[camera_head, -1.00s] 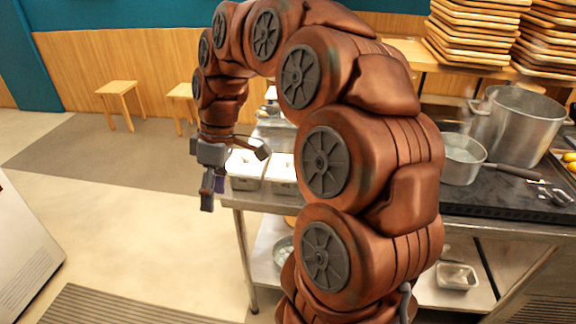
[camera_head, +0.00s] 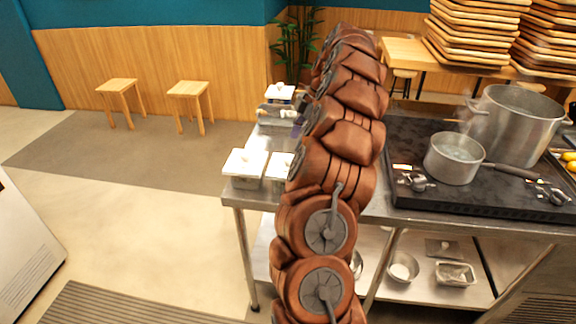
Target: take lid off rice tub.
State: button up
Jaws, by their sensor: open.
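A third pale lidded container (camera_head: 279,92) stands at the table's far end. I cannot tell which of these is the rice tub; the lids in view appear to be on.
A pot (camera_head: 455,158) and a large stockpot (camera_head: 517,122) stand on the black cooktop (camera_head: 410,145) at right. Stacked wooden trays (camera_head: 470,35) are behind. Bowls (camera_head: 403,267) sit on the lower shelf.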

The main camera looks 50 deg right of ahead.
aim_at(288, 157)
jog(key=shift+p+x, duration=0.35)
jog(key=shift+x, duration=0.65)
jog(key=shift+w+d+p+x, duration=0.15)
jog(key=shift+p+x, duration=0.55)
jog(key=shift+x, duration=0.75)
jog(key=shift+w+d+p+x, duration=0.15)
jog(key=shift+p+x, duration=0.5)
jog(key=shift+x, duration=0.85)
jog(key=shift+a, duration=0.1)
jog(key=shift+c, duration=0.3)
jog(key=c, duration=1.1)
